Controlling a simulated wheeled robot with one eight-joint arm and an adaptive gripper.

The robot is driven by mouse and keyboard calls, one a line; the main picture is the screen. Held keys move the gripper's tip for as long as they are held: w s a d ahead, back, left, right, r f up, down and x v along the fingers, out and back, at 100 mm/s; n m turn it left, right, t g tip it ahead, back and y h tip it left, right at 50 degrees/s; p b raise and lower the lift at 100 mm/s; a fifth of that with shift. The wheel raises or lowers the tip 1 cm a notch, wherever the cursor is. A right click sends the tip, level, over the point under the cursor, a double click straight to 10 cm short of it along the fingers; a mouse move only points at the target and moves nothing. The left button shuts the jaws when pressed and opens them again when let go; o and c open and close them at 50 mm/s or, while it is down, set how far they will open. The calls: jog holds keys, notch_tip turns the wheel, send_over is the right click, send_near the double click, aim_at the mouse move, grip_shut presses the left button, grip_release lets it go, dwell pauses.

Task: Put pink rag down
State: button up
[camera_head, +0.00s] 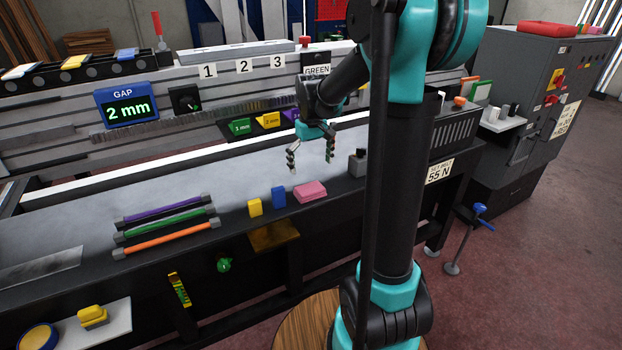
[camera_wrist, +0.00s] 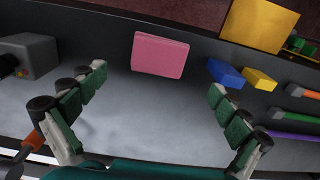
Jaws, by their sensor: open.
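The pink rag (camera_head: 311,191) lies on the front strip of the grey table, right of a blue block. In the wrist view the pink rag (camera_wrist: 160,54) is a flat-looking pink block, beyond the fingertips and between their lines. My gripper (camera_head: 311,160) is open and empty, above the table and behind the rag. In the wrist view my gripper (camera_wrist: 157,80) has its two green-padded fingers spread wide, apart from the rag.
A blue block (camera_head: 278,197) and a yellow block (camera_head: 255,207) stand left of the rag. Purple, green and orange rods (camera_head: 165,226) lie further left. A small dark block with a knob (camera_head: 357,163) stands to the right. The table surface behind the rag is clear.

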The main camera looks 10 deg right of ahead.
aim_at(309, 188)
jog(key=s+d+f+m+t, duration=0.1)
jog(key=s+f, duration=0.4)
jog(key=s, duration=0.6)
jog(key=s+d+f+m+t, duration=0.2)
jog(key=s+f, duration=0.3)
jog(key=s, duration=0.5)
jog(key=shift+s+d+m+t, duration=0.3)
jog(key=shift+s+d+t, duration=0.1)
jog(key=shift+d+t, duration=0.15)
jog(key=shift+a+r, duration=0.1)
